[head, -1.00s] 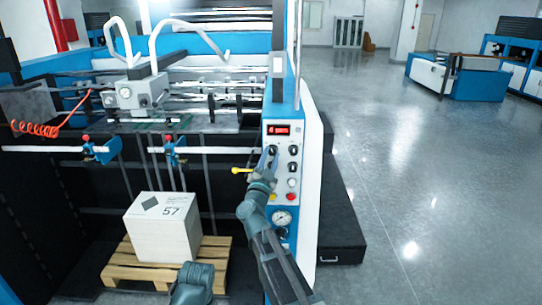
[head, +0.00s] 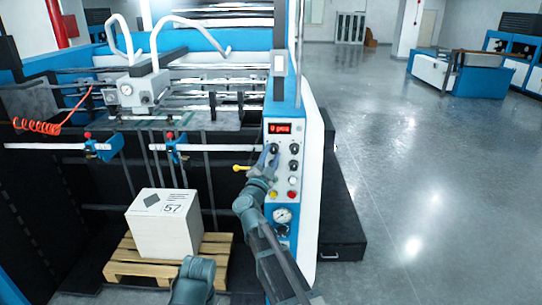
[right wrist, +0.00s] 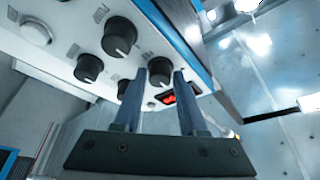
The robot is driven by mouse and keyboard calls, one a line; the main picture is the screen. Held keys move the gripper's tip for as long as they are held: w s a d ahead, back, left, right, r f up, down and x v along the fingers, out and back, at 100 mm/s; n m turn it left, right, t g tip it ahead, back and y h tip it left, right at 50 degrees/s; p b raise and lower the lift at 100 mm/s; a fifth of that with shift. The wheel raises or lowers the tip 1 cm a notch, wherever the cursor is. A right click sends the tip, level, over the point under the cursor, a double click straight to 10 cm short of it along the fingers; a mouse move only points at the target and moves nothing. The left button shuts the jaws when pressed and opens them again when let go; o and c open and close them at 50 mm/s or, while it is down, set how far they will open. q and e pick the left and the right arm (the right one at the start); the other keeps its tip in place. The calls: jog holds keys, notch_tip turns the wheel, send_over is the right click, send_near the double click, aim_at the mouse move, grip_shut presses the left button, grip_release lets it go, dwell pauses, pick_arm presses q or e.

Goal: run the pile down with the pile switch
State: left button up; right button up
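The control panel (head: 285,215) stands on the blue and white machine post, with a lit red display (head: 279,128), black knobs, buttons and a gauge. My right gripper (head: 271,158) is at the upper left black knob (head: 274,148) below the display. In the right wrist view, my right gripper's fingers (right wrist: 160,75) stand on both sides of this black knob (right wrist: 159,69) and appear to touch it. Its label is too small to read. The pile (head: 165,225), a white block marked 57, sits on a wooden pallet (head: 125,262). My left gripper cannot be made out.
A yellow-tipped lever (head: 242,168) sticks out left of the panel. Other black knobs (right wrist: 120,37) are near the fingers. A dark step (head: 342,225) stands right of the panel. Open floor (head: 430,200) lies further right.

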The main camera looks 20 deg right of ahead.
jog(key=o, duration=0.3)
jog(key=b+v, duration=0.3)
jog(key=v, duration=1)
jog(key=shift+s+a+b, duration=0.3)
jog(key=shift+b, duration=0.1)
